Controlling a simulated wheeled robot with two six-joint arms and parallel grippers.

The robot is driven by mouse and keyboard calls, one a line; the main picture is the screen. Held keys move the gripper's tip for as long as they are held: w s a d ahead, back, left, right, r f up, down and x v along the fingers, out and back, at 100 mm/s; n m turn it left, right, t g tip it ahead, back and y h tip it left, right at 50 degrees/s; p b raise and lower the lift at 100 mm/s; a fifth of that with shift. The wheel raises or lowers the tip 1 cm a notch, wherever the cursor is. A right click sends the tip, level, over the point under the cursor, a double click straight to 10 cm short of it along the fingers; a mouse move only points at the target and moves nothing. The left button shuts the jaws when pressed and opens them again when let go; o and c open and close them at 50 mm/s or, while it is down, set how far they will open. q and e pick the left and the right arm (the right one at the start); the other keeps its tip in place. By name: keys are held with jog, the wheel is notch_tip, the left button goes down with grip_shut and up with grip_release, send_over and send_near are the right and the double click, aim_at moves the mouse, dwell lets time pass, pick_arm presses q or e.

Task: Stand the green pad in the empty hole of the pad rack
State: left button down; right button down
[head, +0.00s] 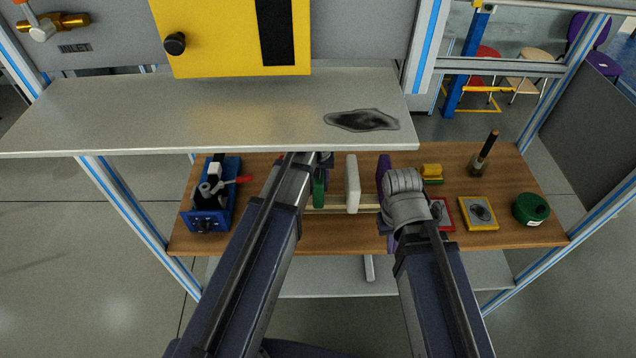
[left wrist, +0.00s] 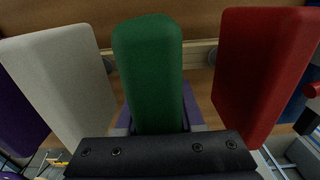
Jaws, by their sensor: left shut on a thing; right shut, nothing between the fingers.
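The green pad (head: 318,190) shows upright at the pad rack (head: 334,206), left of the white pad (head: 352,183). In the left wrist view the green pad (left wrist: 150,70) stands between the white pad (left wrist: 62,85) and the red pad (left wrist: 264,75), apart from both. My left gripper (left wrist: 156,118) is shut on the green pad. Its lower end and the hole are hidden, so I cannot tell whether it is seated. My right gripper (head: 388,224) is shut and empty by the purple pad (head: 384,172), partly hidden by its own wrist.
A grey shelf (head: 220,115) with a dark stain overhangs the back of the wooden table (head: 520,180). A blue device (head: 212,200) stands at the left. A yellow sponge (head: 431,170), a yellow-framed box (head: 478,213) and a green round tin (head: 530,208) are at the right.

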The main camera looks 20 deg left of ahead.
aim_at(318, 184)
pick_arm(q)
jog(key=shift+f+b, duration=1.25)
jog(key=shift+f, duration=0.1)
jog(key=shift+c, duration=2.2)
grip_release()
jog(key=shift+r, duration=0.1)
jog(key=shift+r, duration=0.1)
notch_tip(318, 184, up, 8)
jog(key=p, duration=0.8)
jog(key=shift+f, duration=0.2)
